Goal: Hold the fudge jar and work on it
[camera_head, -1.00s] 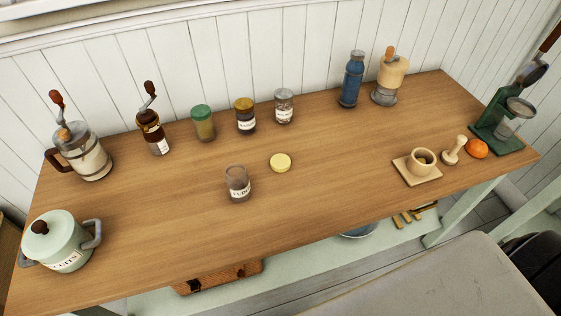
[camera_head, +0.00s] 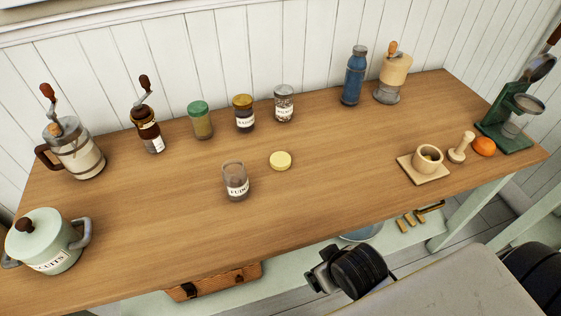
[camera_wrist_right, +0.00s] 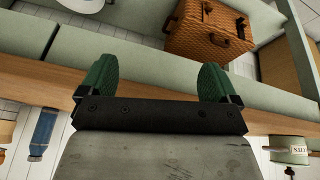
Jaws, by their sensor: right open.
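The fudge jar (camera_head: 235,181) is a small clear glass jar with a white label. It stands upright and without a lid near the middle of the wooden table (camera_head: 150,225). A round pale yellow lid (camera_head: 280,161) lies flat on the table just right of it. In the right wrist view my right gripper (camera_wrist_right: 158,78) is open, its two green fingertips wide apart with nothing between them. It is at the table's front side, away from the jar, which I cannot make out in that view. My left gripper is not in view.
Lidded jars (camera_head: 244,114), hand grinders (camera_head: 74,148) and a blue bottle (camera_head: 354,77) line the back. A biscuit pot (camera_head: 44,242) stands front left; a mortar (camera_head: 427,160) and an orange (camera_head: 484,146) stand right. A wicker basket (camera_wrist_right: 208,30) sits below the tabletop. Table around the jar is clear.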

